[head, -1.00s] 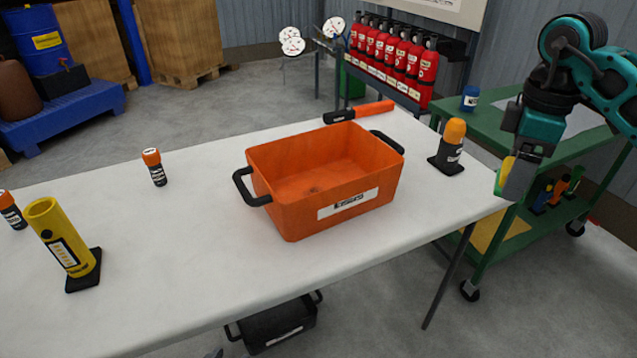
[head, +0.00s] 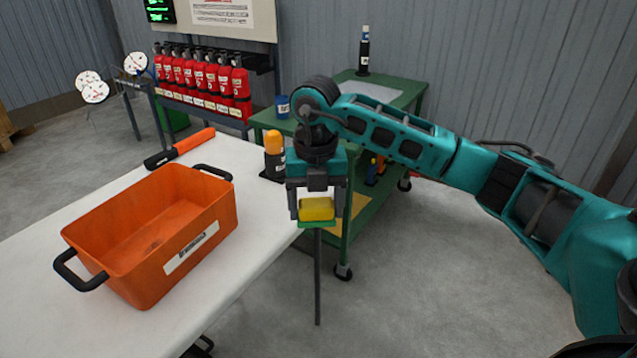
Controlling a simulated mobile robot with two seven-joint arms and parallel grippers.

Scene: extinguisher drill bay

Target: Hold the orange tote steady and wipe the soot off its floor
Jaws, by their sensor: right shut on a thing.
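The orange tote (head: 190,250) stands upright on the white table, with a black handle at each end and a white label on its side. A small dark soot smudge (head: 152,246) shows on its floor. My right gripper (head: 318,210) points down, shut on a yellow and green sponge (head: 317,209). It is to the right of the tote, just off the table's right edge and apart from the tote. My left gripper is not in view.
An orange-topped black canister (head: 274,155) stands at the table's (head: 255,240) right edge, close to my right gripper. An orange and black tool (head: 180,147) lies behind the tote. A green cart (head: 405,100) and several red extinguishers (head: 205,80) stand beyond.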

